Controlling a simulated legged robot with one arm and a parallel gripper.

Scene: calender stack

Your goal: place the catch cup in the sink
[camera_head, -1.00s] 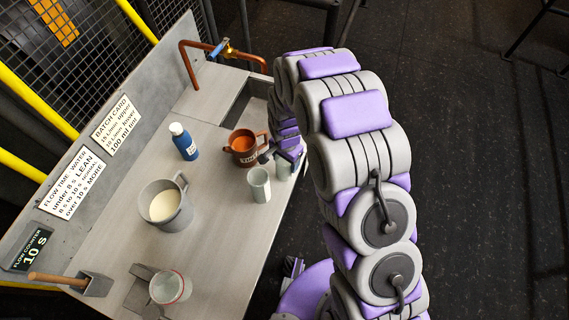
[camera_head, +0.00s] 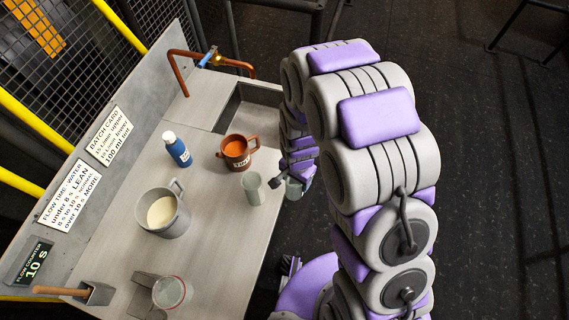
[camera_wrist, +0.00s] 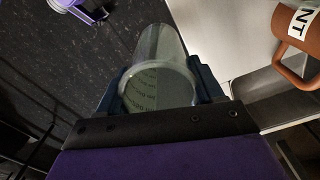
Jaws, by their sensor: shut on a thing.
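The sink (camera_head: 232,102) is a grey recessed basin at the far end of the bench, beyond the cup. My arm covers its right side.
An orange mug (camera_head: 236,157), a blue bottle (camera_head: 178,152) and a grey pitcher (camera_head: 176,222) stand on the bench. A copper tap (camera_head: 178,75) arches near the sink. Open floor lies right.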

